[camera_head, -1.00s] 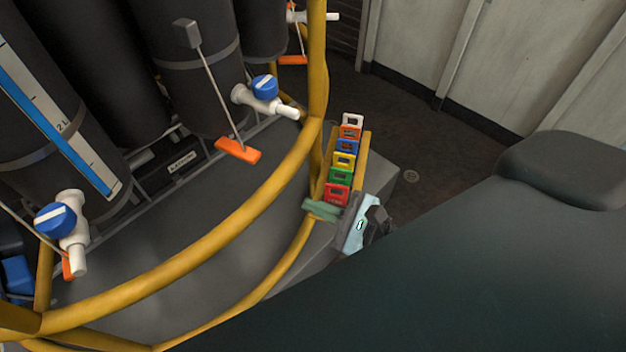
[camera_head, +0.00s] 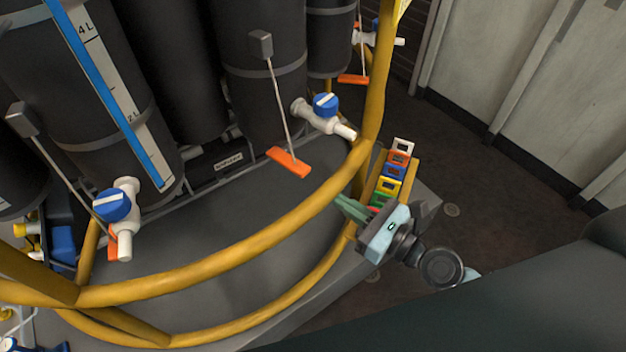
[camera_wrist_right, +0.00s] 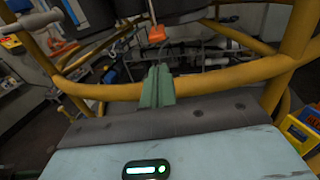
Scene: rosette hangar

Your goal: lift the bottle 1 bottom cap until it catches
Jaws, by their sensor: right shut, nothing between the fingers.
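Several dark grey bottles stand in a yellow-railed frame; no number shows, so I cannot tell which is bottle 1. The middle bottle (camera_head: 262,85) has a grey block, a thin cord and an orange tag (camera_head: 289,162) hanging near its base. No bottom cap can be made out clearly. The orange tag also shows in the right wrist view (camera_wrist_right: 156,34), beyond the rail. My right gripper (camera_head: 343,201) has green fingers, shut and empty, just outside the yellow rail, right of and below the tag. Its fingers (camera_wrist_right: 157,75) overlap the rail in the wrist view. My left gripper is out of view.
The curved yellow rail (camera_head: 225,235) lies between my right gripper and the bottles. White spigots with blue knobs (camera_head: 325,105) stick out from the bottles. A rack of coloured clips (camera_head: 391,178) stands right beside my gripper. Open floor (camera_head: 480,200) lies to the right.

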